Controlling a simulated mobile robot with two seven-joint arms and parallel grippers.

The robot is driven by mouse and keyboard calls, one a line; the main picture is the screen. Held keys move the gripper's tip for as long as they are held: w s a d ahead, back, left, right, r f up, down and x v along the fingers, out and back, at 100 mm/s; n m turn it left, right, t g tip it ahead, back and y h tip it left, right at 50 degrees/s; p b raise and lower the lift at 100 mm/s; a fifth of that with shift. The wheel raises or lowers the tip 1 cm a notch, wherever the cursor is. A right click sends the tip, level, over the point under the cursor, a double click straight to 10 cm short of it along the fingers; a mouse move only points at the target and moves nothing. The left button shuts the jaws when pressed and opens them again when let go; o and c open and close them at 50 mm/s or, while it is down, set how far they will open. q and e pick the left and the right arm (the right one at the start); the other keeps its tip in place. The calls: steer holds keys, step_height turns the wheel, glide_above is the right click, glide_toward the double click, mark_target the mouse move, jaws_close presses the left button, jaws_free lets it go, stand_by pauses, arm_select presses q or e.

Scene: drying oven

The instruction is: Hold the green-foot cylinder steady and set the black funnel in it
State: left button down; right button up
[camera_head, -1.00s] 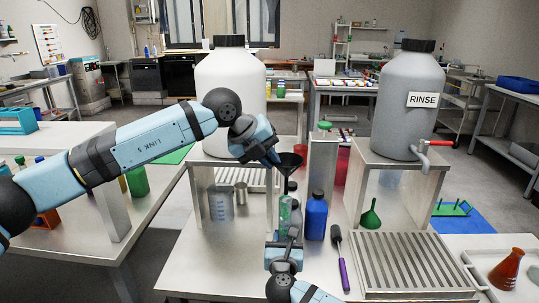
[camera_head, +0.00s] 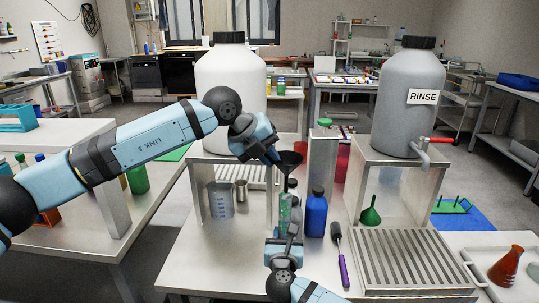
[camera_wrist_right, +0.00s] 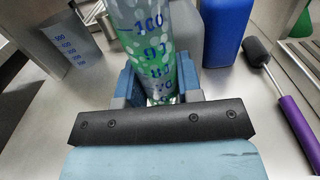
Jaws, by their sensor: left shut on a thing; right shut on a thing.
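The cylinder (camera_head: 285,212) is clear with a green tint and stands upright at the middle of the steel bench. In the right wrist view the cylinder (camera_wrist_right: 146,38) shows blue scale marks. My right gripper (camera_head: 284,238) is shut around its lower part; the jaws show beside it (camera_wrist_right: 162,88), and its foot is mostly hidden. The black funnel (camera_head: 291,158) is upright above the cylinder's top. My left gripper (camera_head: 276,157) is shut on the funnel at its left side. The funnel's stem points down at the cylinder's mouth; I cannot tell whether it is inside.
A blue bottle (camera_head: 316,214) and a grey bottle (camera_wrist_right: 203,30) stand close by the cylinder. A purple-handled brush (camera_head: 341,258) lies to the right. A beaker (camera_head: 221,200) stands to the left. A steel stand (camera_head: 322,170) rises behind, and a green funnel (camera_head: 370,212) is farther right.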

arm_select(q)
step_height(320, 180, down, 7)
stand_by(4.5)
steer(key=c, duration=1.2)
jaws_free()
steer(key=v, duration=1.2)
